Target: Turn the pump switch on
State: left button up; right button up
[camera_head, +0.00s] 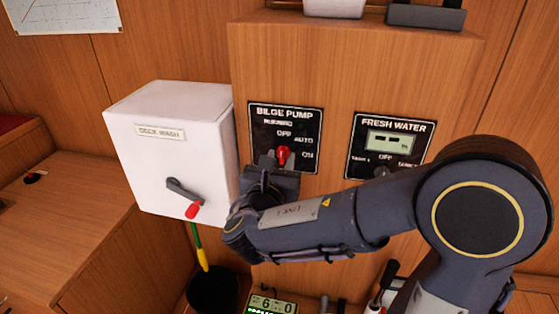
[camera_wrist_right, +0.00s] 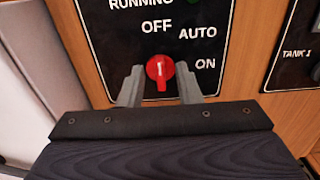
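The bilge pump panel (camera_head: 286,128) is a black plate on the wooden cabinet, marked RUNNING, OFF, AUTO and ON. Its red knob (camera_head: 283,155) sits low on the plate. In the right wrist view the red knob (camera_wrist_right: 160,71) has a white pointer mark that stands nearly upright, towards OFF. My right gripper (camera_head: 272,162) is at the panel. In the right wrist view its two grey fingers (camera_wrist_right: 159,88) stand apart, one on each side of the knob, with gaps visible. My left gripper is not in view.
A white deck wash box (camera_head: 165,155) with a red-tipped lever (camera_head: 185,196) is left of the panel. A fresh water panel (camera_head: 390,140) is to the right, partly behind my right arm. A black bucket (camera_head: 212,290) and a lit display (camera_head: 270,304) are below.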

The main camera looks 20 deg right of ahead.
jog(key=shift+c, duration=0.3)
grip_shut()
jog(key=shift+f+m+b, duration=0.2)
jog(key=shift+m+b, duration=0.7)
jog(key=shift+b, duration=0.2)
jog(key=m+b, duration=0.4)
jog(key=b, duration=0.1)
jog(key=m+b, duration=0.5)
jog(key=b, duration=0.1)
jog(key=m+b, duration=0.5)
jog(key=b, duration=0.1)
jog(key=shift+s+d+f, duration=0.15)
jog(key=shift+f, duration=0.1)
jog(key=shift+r+m+b, duration=0.15)
jog(key=shift+m+b, duration=0.95)
jog(key=shift+b, duration=0.1)
